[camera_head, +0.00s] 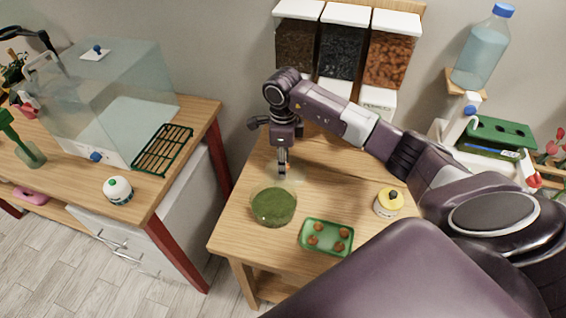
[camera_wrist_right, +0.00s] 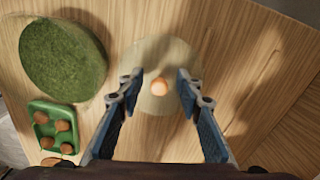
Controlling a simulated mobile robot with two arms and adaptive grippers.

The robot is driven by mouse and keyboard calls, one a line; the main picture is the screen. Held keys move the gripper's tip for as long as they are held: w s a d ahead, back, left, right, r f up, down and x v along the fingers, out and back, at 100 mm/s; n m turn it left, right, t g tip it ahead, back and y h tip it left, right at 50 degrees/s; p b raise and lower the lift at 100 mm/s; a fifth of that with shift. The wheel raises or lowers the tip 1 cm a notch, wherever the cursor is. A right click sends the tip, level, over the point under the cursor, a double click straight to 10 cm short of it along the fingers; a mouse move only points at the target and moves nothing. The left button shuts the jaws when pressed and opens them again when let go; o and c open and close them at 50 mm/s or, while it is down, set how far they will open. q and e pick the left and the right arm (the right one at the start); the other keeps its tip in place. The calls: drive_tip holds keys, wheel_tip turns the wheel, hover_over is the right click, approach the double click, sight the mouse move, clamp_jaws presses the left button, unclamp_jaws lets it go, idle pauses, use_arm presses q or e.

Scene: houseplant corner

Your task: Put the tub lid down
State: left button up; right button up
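In the head view the lid (camera_head: 294,178) shows faintly, partly behind my right gripper (camera_head: 282,171). In the right wrist view my right gripper (camera_wrist_right: 160,86) is open, its fingertips on either side of the knob with gaps. The round tub of green moss (camera_head: 273,206) stands uncovered just in front; it also shows in the wrist view (camera_wrist_right: 62,60). My left gripper is not in view.
A green tray (camera_head: 309,248) with several brown balls sits to the tub's right. A yellow jar (camera_head: 388,202) stands farther right. Tall bins (camera_head: 342,50) line the back. A glass tank (camera_head: 110,95) fills the left table.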

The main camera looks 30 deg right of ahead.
drive_tip(key=shift+r, duration=0.5)
wheel_tip(320, 180, up, 12)
drive_tip(key=b, duration=0.3)
drive_tip(key=shift+f, duration=0.25)
